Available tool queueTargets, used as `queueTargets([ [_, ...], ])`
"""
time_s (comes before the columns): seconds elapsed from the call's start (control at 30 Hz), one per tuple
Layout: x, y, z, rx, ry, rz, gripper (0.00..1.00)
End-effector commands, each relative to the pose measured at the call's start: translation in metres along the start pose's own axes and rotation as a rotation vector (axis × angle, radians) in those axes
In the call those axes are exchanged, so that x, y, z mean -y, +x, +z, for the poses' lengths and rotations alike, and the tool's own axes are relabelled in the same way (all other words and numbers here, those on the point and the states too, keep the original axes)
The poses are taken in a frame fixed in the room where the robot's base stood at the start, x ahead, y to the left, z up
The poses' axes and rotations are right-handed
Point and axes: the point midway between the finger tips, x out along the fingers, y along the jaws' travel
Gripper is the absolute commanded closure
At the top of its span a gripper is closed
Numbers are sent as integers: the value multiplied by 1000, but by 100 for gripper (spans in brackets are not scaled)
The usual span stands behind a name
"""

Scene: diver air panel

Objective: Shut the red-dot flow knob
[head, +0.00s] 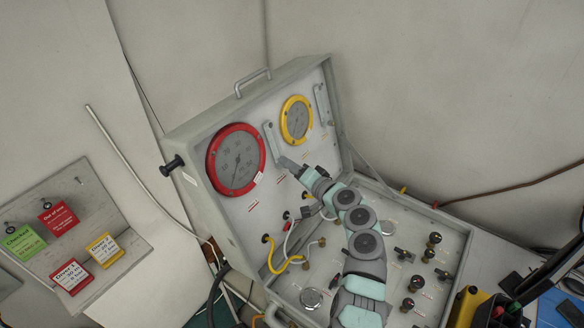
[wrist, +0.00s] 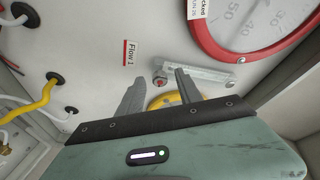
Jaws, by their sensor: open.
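The flow knob with red on it (wrist: 160,79) is a small part at the near end of a clear flow tube (wrist: 205,75) on the upright panel, beside the red-marked "Flow 1" label (wrist: 131,54). My gripper (wrist: 161,74) is open. In the wrist view its two fingers appear on either side of the knob; I cannot tell whether they touch it. In the head view my gripper (head: 286,164) is at the lower end of the left flow tube (head: 270,143), below the red gauge's right side, and it hides the knob there.
The red-rimmed gauge (head: 236,160) and yellow-rimmed gauge (head: 297,120) are on the open lid. Several black knobs (head: 408,305) stand on the lower panel. A tag board (head: 125,240) is at the left.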

Motion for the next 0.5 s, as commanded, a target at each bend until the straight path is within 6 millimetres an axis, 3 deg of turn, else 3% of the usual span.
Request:
queueTargets([
  [0.27,-1,-8,0,-2,0,-2,58],
  [0.5,-2,-39,0,-5,-3,-1,58],
])
